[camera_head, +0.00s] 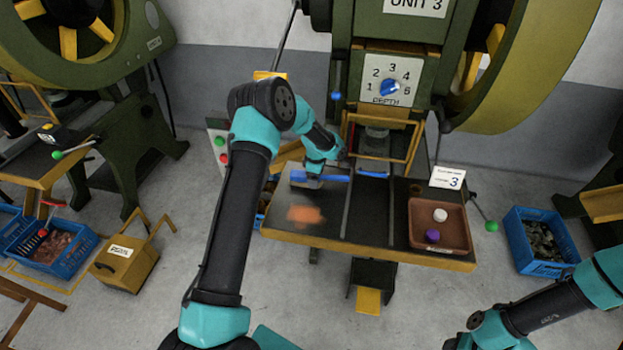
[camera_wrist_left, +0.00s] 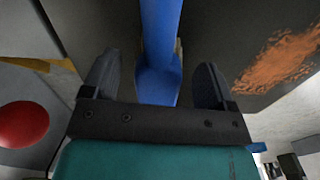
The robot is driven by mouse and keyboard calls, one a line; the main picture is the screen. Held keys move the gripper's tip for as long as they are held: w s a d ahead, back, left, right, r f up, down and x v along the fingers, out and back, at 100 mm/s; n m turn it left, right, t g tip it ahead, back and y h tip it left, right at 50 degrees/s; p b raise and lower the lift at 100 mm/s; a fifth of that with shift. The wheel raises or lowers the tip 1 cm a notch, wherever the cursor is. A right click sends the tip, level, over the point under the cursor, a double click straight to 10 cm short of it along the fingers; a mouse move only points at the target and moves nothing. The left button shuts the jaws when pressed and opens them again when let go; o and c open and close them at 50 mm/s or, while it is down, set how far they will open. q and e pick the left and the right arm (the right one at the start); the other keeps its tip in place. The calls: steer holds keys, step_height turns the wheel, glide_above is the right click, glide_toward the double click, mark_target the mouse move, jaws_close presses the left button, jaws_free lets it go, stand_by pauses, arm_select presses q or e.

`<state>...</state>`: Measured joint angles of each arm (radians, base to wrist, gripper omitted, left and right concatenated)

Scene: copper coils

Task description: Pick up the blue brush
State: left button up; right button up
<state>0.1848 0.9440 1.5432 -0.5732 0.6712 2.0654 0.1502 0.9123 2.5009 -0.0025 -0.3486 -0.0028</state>
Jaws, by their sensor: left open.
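The blue brush (camera_wrist_left: 160,45) lies on the dark top of the press table (camera_head: 400,181). In the left wrist view, its blue handle runs from the top edge down between my fingers and widens near the palm. In the head view, a blue stretch (camera_head: 336,178) shows beside my left gripper (camera_head: 307,181), which hides part of it. My left gripper (camera_wrist_left: 155,85) is open, with one finger on each side of the brush and a gap on both sides. My right arm shows at the lower right of the head view; its gripper is out of view.
An orange-brown dust patch (camera_head: 305,215) lies on the table in front of the brush. A brown tray (camera_head: 423,238) with a white and a purple piece stands at the right of the table. The green press (camera_head: 390,20) rises behind. Blue crates stand on the floor.

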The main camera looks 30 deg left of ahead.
arm_select(q)
steer(key=shift+f, duration=0.45)
steer(key=c, duration=1)
